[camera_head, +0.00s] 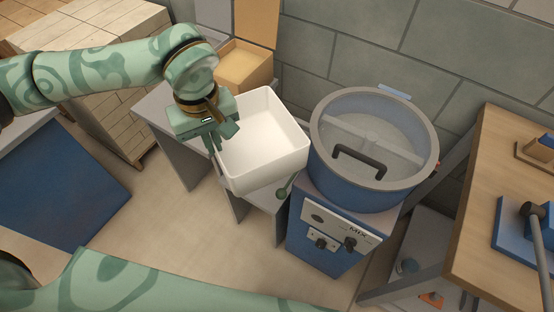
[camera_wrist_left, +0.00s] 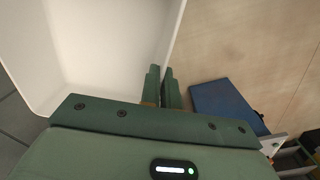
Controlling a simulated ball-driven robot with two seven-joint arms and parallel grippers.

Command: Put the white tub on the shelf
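The white tub (camera_head: 267,172) is an open, square-sided box in the middle of the head view, and it looks empty. My left gripper (camera_head: 222,138) is at the tub's left wall. In the left wrist view, its two fingers (camera_wrist_left: 162,88) are close together with the edge of the white tub (camera_wrist_left: 28,60) between them. The tub stands in front of a grey bench (camera_head: 160,110), and whether it touches it is hard to tell. My right arm crosses the bottom of the head view, but its gripper is out of sight. I cannot tell which surface is the shelf.
A blue mixer (camera_head: 325,245) with a lidded drum (camera_head: 372,190) stands right beside the tub. A tan box (camera_head: 245,66) is behind it. A wooden table (camera_head: 500,205) with blue items is at the right. A grey brick wall (camera_head: 440,60) closes the back.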

